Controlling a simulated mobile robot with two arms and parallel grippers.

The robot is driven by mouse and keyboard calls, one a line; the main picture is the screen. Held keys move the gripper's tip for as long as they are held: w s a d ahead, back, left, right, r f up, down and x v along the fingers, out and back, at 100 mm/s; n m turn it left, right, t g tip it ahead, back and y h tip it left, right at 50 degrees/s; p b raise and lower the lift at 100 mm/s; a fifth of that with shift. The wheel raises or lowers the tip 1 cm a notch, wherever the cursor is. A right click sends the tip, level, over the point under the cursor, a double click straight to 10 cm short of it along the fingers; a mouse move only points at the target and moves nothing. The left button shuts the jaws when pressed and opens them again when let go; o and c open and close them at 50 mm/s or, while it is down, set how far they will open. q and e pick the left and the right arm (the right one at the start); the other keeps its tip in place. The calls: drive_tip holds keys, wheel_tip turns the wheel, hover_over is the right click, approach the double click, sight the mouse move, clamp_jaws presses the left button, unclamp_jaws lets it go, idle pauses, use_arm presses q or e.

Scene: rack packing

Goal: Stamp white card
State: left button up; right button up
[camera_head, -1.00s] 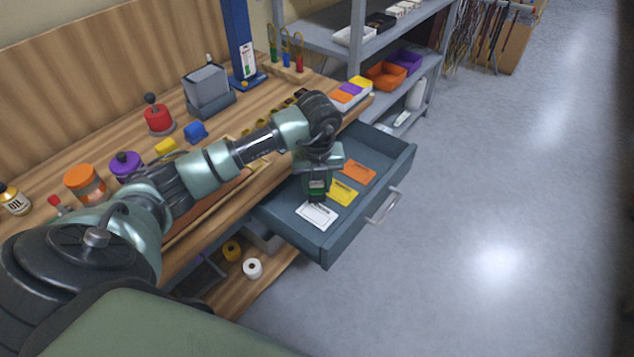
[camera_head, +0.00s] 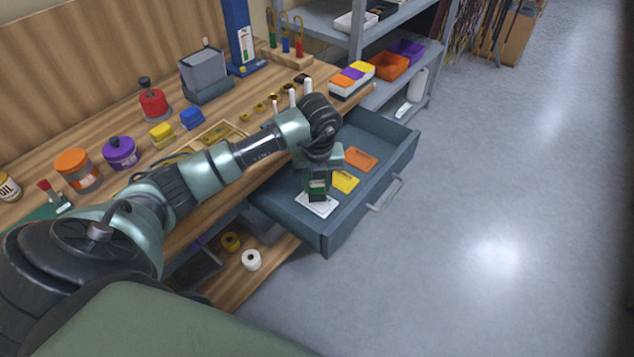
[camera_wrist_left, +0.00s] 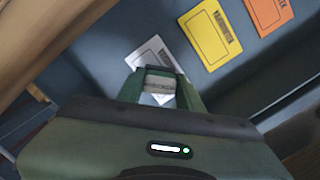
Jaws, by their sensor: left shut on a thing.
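The white card (camera_head: 326,209) lies in the open grey drawer (camera_head: 283,207), nearest its left end. It also shows in the left wrist view (camera_wrist_left: 150,52), partly hidden by my gripper. My left gripper (camera_head: 317,194) points down right over the white card; I cannot tell whether what it holds touches the card. In the left wrist view its two green fingers (camera_wrist_left: 158,88) are shut on a small light-grey block (camera_wrist_left: 160,84), perhaps a stamp. A yellow card (camera_head: 346,182) and an orange card (camera_head: 361,159) lie beside the white one. My right gripper is not in view.
The wooden bench holds a purple-lidded jar (camera_head: 121,153), an orange-lidded jar (camera_head: 77,170), a red-bodied object (camera_head: 153,104) and a grey box (camera_head: 204,80). The drawer's walls surround the cards. A shelf with bins (camera_head: 388,66) stands behind; the floor at right is clear.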

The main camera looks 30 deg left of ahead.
use_arm(q)
drive_tip(key=shift+f+b, duration=0.45)
drive_tip(key=shift+f, duration=0.1)
idle(0.6)
drive_tip(key=shift+s+f, duration=0.1)
idle(0.8)
wheel_tip(320, 180, up, 2)
drive_tip(key=shift+r+p, duration=0.1)
drive_tip(key=shift+p, duration=0.7)
drive_tip(key=shift+r+p, duration=1.65)
drive_tip(key=shift+r, duration=0.85)
